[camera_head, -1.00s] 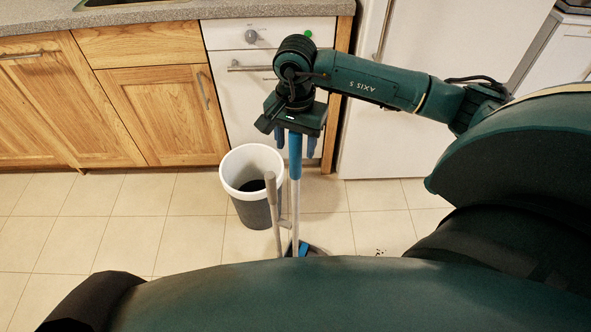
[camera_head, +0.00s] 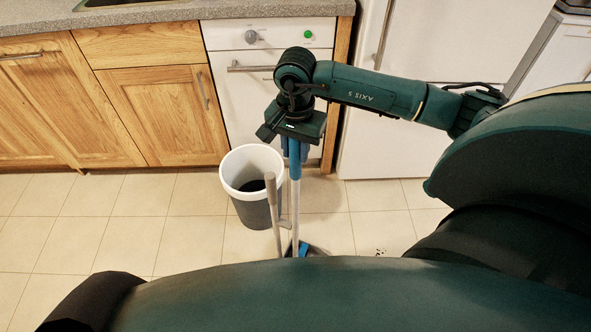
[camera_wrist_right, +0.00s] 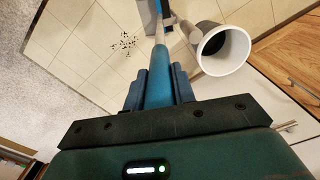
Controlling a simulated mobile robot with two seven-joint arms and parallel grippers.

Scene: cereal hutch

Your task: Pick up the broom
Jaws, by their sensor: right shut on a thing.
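The broom (camera_head: 295,207) stands upright on the floor, with a blue upper handle and a pale shaft. Its lower end is partly hidden behind my own body. My right gripper (camera_head: 295,152) is shut around the blue top part of the handle. In the right wrist view, the blue handle (camera_wrist_right: 157,85) runs between the fingers of the right gripper (camera_wrist_right: 158,92). My left gripper is not in view.
A grey bin with a white rim (camera_head: 227,180) stands just left of the broom. A grey dustpan handle (camera_head: 273,212) rises beside the shaft. Dark crumbs (camera_wrist_right: 127,42) lie on the tiles. Wooden cabinets (camera_head: 160,112) and a white dishwasher (camera_head: 240,95) stand behind. Floor at left is clear.

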